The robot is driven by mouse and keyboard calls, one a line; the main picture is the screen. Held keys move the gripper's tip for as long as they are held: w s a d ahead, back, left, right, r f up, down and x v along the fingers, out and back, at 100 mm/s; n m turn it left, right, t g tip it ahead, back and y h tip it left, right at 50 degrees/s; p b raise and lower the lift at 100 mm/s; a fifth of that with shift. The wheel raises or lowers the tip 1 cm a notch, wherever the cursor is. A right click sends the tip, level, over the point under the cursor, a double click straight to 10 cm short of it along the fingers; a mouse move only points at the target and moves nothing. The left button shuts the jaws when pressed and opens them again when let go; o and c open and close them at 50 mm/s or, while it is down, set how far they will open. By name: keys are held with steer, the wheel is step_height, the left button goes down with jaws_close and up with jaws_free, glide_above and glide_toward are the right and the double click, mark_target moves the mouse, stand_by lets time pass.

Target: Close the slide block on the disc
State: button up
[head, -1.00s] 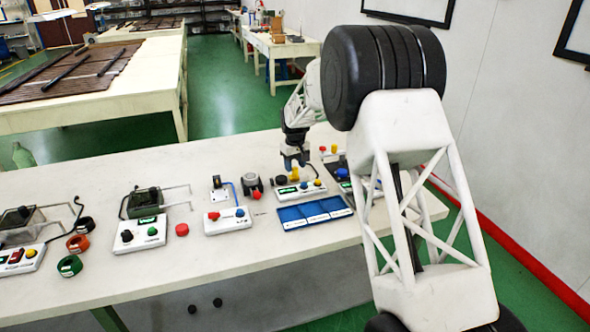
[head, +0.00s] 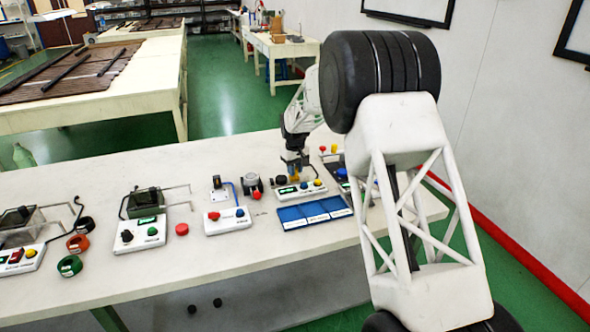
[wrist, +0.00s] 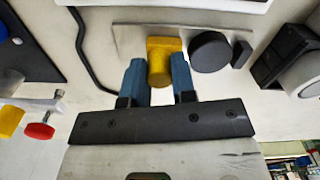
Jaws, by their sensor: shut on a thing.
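The slide block is a yellow piece in the wrist view (wrist: 161,60), on a thin grey base plate (wrist: 126,41). My gripper (wrist: 158,75) has its blue fingers on either side of it and is shut on it. The black round disc (wrist: 210,52) lies just right of the block in the wrist view, with a narrow gap or contact that I cannot tell apart. A small dark upright piece (wrist: 241,54) stands at the disc's far side. In the head view my gripper (head: 294,170) is low over the bench and hides most of the block; the disc (head: 280,180) shows at its left.
A white control box (head: 300,190) with coloured buttons and blue trays (head: 314,212) lie in front of the gripper. More boxes and rings fill the bench further left. A black cable (wrist: 85,52) runs nearby.

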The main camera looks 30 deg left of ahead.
steer(key=shift+s+a, duration=0.65)
steer(key=o, duration=0.9)
steer(key=shift+r, duration=0.1)
steer(key=shift+r, duration=3.8)
